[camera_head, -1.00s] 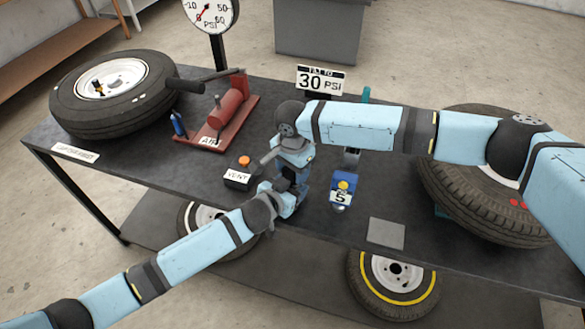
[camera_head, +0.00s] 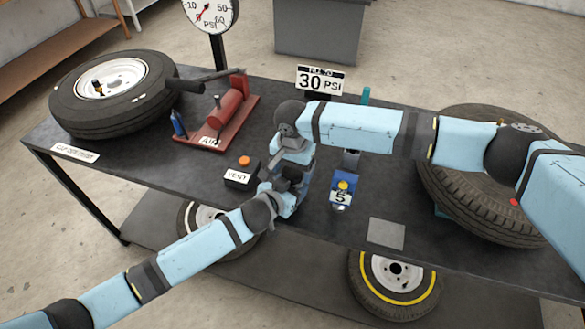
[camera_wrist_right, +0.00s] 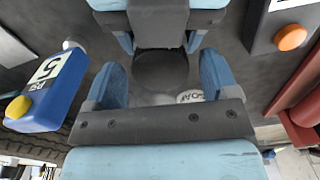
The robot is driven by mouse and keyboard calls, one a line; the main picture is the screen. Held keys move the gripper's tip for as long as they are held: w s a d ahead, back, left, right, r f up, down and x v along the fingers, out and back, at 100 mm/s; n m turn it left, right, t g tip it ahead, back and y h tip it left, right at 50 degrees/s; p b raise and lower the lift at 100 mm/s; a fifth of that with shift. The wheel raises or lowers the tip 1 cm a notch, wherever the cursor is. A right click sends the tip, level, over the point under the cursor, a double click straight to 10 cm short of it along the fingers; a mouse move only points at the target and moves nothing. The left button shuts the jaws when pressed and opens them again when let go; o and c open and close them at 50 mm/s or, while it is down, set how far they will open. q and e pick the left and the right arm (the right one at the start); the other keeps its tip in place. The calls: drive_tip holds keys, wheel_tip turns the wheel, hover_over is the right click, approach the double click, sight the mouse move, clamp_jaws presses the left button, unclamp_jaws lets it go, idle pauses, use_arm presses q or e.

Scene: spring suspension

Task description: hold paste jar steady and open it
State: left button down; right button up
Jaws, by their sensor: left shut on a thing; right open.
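The paste jar (camera_wrist_right: 160,72) shows in the right wrist view as a dark round top with part of a white label (camera_wrist_right: 190,97) below it. My left gripper (camera_wrist_right: 160,45) is shut on the jar from the far side. My right gripper (camera_wrist_right: 162,84) is open, with one blue finger on each side of the dark top; I cannot tell whether they touch it. In the head view my left gripper (camera_head: 290,184) and right gripper (camera_head: 294,160) meet at the table's middle, the right one above, and hide the jar.
A black box with an orange button (camera_head: 243,165) stands close to the left of the grippers. A blue device marked 5 (camera_head: 341,195) stands to their right. A red air unit (camera_head: 222,112), tires (camera_head: 110,92) and a grey plate (camera_head: 387,233) are farther off on the table (camera_head: 200,190).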

wheel_tip(320, 180, up, 4)
drive_tip(key=shift+r, duration=0.2)
drive_tip(key=shift+c, duration=0.4)
wheel_tip(320, 180, up, 3)
drive_tip(key=m, duration=0.3)
wheel_tip(320, 180, down, 8)
drive_tip(key=shift+r, duration=0.25)
drive_tip(key=c, duration=0.9)
drive_tip(key=n, duration=0.3)
drive_tip(key=shift+c, duration=0.2)
